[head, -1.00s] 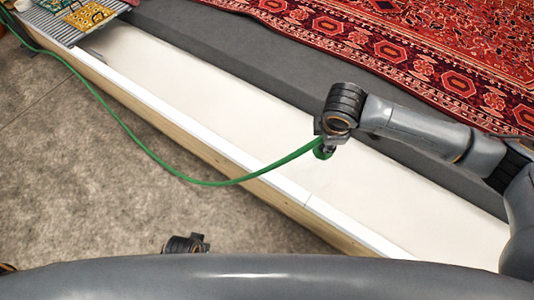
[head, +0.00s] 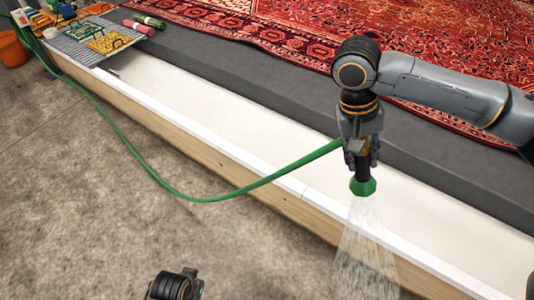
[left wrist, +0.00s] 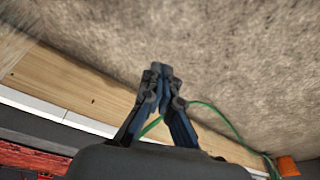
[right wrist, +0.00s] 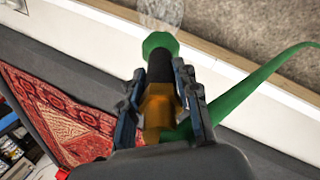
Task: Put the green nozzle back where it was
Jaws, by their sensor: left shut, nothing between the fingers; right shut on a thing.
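The green nozzle (head: 363,187) hangs head-down in my right gripper (head: 361,155), over the white trough (head: 230,135), and water sprays down from it. In the right wrist view the nozzle's green head (right wrist: 160,43), black neck and yellow body show, with the fingers (right wrist: 163,100) shut around the body. A green hose (head: 215,199) runs from it in a sagging loop over the trough's front edge to the far left. My left gripper (left wrist: 158,75) is shut and empty above the floor. In the head view only part of the left arm's end (head: 175,286) shows.
A red patterned rug (head: 300,30) lies on a grey ledge (head: 250,72) behind the trough. At the far left, a grey ribbed board (head: 100,48) holds yellow and green brushes, with rolled items beside it. An orange bucket (head: 12,50) stands on the floor.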

